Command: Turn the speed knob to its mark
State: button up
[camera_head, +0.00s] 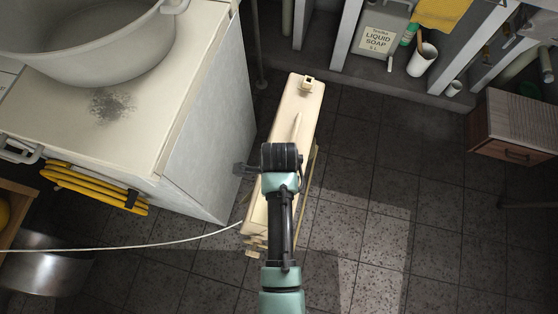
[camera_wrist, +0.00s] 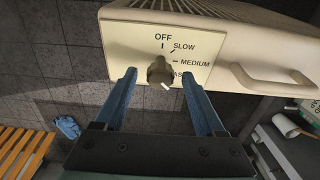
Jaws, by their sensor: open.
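A cream appliance (camera_head: 297,112) stands on the tiled floor, and its white dial plate (camera_wrist: 205,45) fills the upper middle of the wrist view. The plate reads OFF, SLOW, MEDIUM and a lowest word, partly covered, ending like "AS". The brownish speed knob (camera_wrist: 158,68) sits at the plate's lower left. A white line on it points to the lower right, below the MEDIUM tick. My gripper (camera_wrist: 157,80) is open, with one blue finger on each side of the knob and a visible gap to both. In the head view my arm hides the knob.
A cream cabinet (camera_head: 205,110) with a large pot (camera_head: 85,45) stands close on the left. A white cord (camera_head: 150,246) runs left from the appliance. Shelves with a liquid soap container (camera_head: 381,42) line the back.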

grip_shut()
dwell(0.3)
